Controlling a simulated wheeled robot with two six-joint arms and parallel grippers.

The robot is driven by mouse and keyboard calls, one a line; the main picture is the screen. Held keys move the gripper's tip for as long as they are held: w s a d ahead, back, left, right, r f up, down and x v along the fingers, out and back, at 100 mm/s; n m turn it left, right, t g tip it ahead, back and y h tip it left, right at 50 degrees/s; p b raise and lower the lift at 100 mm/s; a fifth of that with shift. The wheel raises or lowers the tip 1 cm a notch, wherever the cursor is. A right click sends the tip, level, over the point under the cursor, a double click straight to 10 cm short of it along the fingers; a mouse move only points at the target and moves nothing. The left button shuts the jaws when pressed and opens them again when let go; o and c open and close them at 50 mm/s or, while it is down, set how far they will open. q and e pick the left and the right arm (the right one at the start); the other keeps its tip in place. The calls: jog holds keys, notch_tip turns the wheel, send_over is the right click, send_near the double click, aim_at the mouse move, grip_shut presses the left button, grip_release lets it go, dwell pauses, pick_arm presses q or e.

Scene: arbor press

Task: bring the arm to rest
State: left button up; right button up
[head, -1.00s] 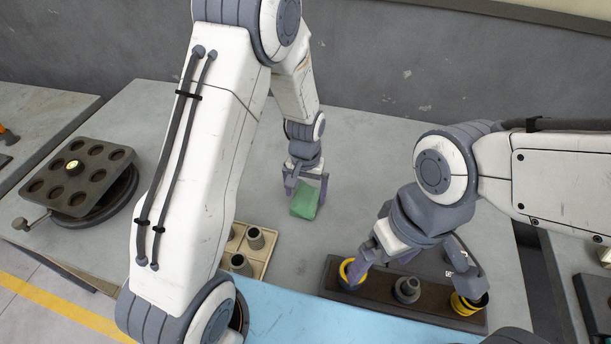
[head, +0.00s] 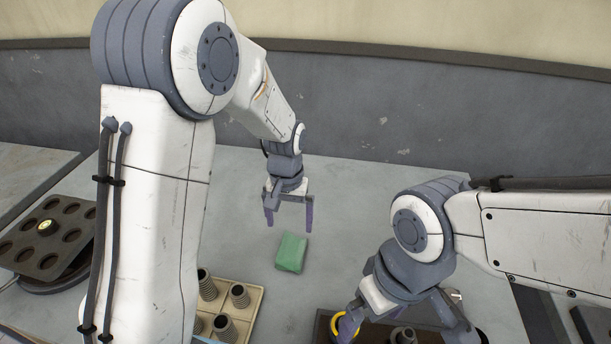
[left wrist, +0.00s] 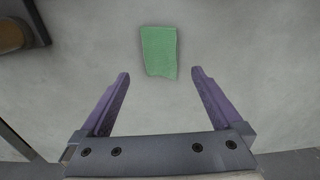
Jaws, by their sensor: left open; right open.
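My left gripper (head: 289,220) is open and empty, pointing down above the grey table (head: 345,215). A green block or cloth (head: 291,252) lies on the table just in front of it, apart from the fingers. In the left wrist view the green piece (left wrist: 159,51) lies beyond the two open purple fingers (left wrist: 160,85). My right gripper (head: 405,328) is open at the lower right, over a dark holder (head: 322,328). Its fingertips are partly cut off by the lower edge of the picture.
A beige tray (head: 248,299) with several grey threaded parts stands at the lower middle. A dark round-holed plate (head: 72,218) is at the left. A yellow ring (head: 336,326) is by my right gripper.

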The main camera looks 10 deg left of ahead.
aim_at(291, 251)
pick_arm(q)
notch_tip(291, 251, down, 11)
jog(key=shift+s+f+p, duration=0.1)
jog(key=shift+f+p, duration=0.1)
jog(key=shift+p, duration=0.75)
jog(key=shift+r, duration=0.3)
jog(key=shift+r+b, duration=0.4)
jog(key=shift+r, duration=0.45)
jog(key=shift+f, duration=0.1)
